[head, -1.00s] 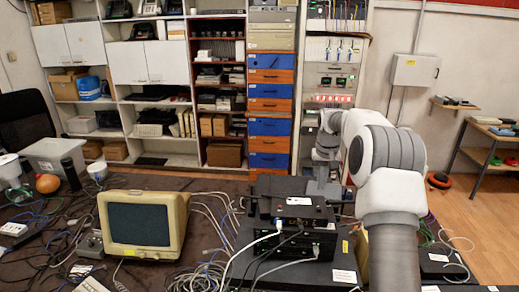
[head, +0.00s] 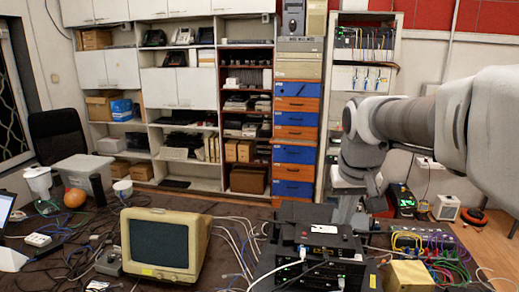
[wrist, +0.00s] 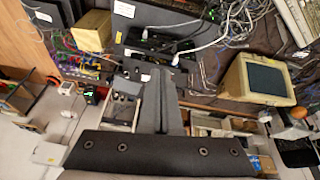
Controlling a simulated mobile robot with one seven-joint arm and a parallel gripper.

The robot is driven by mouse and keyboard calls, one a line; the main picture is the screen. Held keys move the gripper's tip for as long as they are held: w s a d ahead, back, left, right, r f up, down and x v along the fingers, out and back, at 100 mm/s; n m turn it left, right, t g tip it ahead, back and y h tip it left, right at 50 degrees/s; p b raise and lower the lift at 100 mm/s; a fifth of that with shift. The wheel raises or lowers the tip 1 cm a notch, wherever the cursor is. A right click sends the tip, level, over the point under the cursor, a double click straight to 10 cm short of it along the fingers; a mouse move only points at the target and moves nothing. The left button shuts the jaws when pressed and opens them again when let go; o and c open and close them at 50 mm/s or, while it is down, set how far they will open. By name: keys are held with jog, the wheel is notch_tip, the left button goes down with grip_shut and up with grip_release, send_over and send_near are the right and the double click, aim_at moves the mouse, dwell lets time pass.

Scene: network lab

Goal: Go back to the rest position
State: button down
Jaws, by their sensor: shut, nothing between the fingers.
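My gripper (head: 346,206) points down at the right of the head view, just behind a stack of black network boxes (head: 318,238). My arm bends across the right side, with its upper links high in the picture. In the wrist view, the two grey fingers (wrist: 162,76) lie together with nothing between them. The black boxes with white cables (wrist: 160,42) show past the fingertips there. The exact gap between fingers and boxes cannot be told.
A beige monitor (head: 165,243) stands on the cable-strewn dark table, left of the boxes. A cardboard-coloured box (head: 408,276) and a panel with coloured cables (head: 435,243) are at the right. Shelves and blue and orange drawers (head: 295,121) stand behind.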

jog(key=s+a+f+b, duration=0.1)
jog(key=s+f, duration=0.2)
jog(key=s, duration=0.6)
jog(key=s+a+f+t+b, duration=0.1)
jog(key=s+a+f, duration=0.1)
jog(key=s, duration=0.8)
jog(key=shift+f+n+t+y, duration=0.3)
jog(key=shift+f+y, duration=0.1)
jog(key=shift+f, duration=0.45)
